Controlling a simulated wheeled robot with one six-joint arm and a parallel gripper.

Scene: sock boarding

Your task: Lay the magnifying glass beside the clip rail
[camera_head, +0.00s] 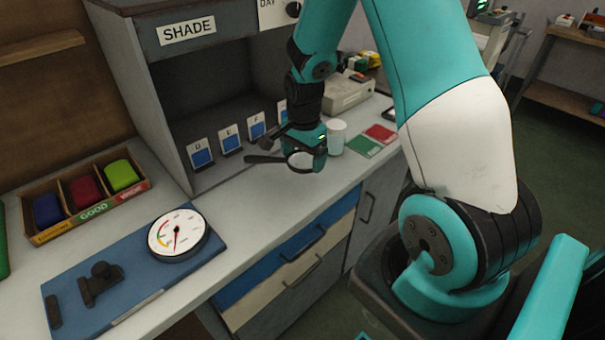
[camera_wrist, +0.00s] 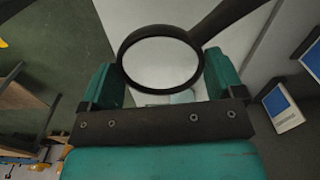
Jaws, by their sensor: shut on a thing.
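The magnifying glass (camera_head: 262,159) has a black round rim and a dark handle. My gripper (camera_head: 316,161) is shut on its rim, in front of the grey SHADE booth. In the wrist view the lens (camera_wrist: 160,64) sits between the two teal fingers (camera_wrist: 163,78), and the handle runs to the upper right. In the head view the handle points left over the pale counter; I cannot tell the height of the glass above it. I cannot make out the clip rail for certain; a row of blue-and-white lettered cards (camera_head: 231,141) stands at the booth's opening.
A white cup (camera_head: 337,137) stands close right of my gripper, with green and red swatches (camera_head: 364,147) beyond. A round dial (camera_head: 178,233) and black clamp parts (camera_head: 99,281) are on a blue board (camera_head: 140,287). The counter (camera_head: 248,193) between dial and gripper is clear.

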